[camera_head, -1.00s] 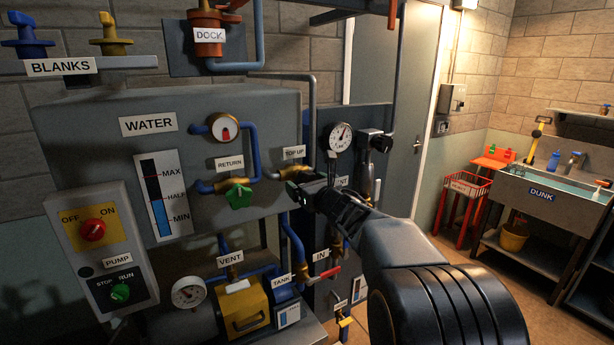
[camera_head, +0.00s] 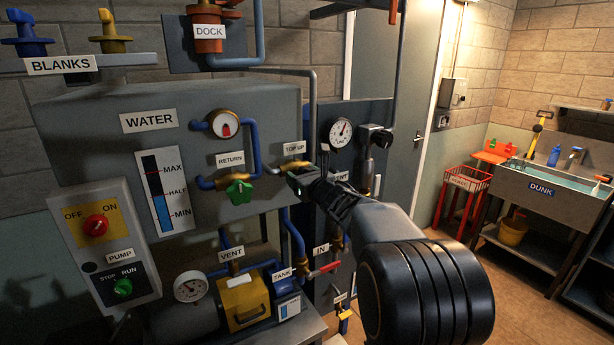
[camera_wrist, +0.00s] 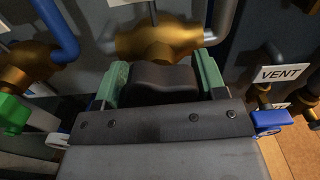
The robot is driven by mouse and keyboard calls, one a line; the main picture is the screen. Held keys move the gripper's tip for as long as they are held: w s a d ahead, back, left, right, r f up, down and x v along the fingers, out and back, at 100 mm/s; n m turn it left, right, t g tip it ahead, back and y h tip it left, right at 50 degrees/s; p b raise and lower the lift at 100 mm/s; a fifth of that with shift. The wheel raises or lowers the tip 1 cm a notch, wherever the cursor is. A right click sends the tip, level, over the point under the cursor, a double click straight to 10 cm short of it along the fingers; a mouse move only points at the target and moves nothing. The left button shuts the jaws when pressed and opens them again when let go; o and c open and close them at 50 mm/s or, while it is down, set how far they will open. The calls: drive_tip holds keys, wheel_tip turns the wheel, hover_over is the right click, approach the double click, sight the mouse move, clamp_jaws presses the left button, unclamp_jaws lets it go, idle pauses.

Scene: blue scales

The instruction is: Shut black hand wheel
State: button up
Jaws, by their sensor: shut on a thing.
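My gripper (camera_wrist: 165,88) is shut on the black hand wheel (camera_wrist: 165,78), which sits between its two green-padded fingers in the wrist view. The wheel is in front of a brass valve body (camera_wrist: 160,40) on a pipe. In the head view my gripper (camera_head: 303,178) is at that valve, just below the TOP UP label (camera_head: 293,147). The wheel is hidden there behind the gripper and arm.
A gauge (camera_head: 341,132) and another black knob (camera_head: 381,138) are to the right. A red-handled IN valve (camera_head: 328,268) is below. Open floor lies toward the DUNK sink (camera_head: 542,190).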

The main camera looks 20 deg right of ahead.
drive_tip(key=c, duration=0.3)
drive_tip(key=shift+d, duration=0.1)
drive_tip(key=m+b, duration=0.1)
drive_tip(key=m, duration=0.1)
drive_tip(key=shift+f+m+b, duration=0.15)
drive_tip(key=shift+m+b, duration=0.25)
drive_tip(key=m, duration=0.5)
drive_tip(key=shift+a+b, duration=0.2)
drive_tip(key=shift+b, duration=0.2)
drive_tip(key=m, duration=0.5)
drive_tip(key=shift+r+m+p, duration=0.25)
drive_tip(key=shift+m+p, duration=0.1)
drive_tip(key=shift+m, duration=0.05)
drive_tip(key=m+p, duration=0.1)
drive_tip(key=m, duration=0.3)
drive_tip(key=shift+m, duration=0.6)
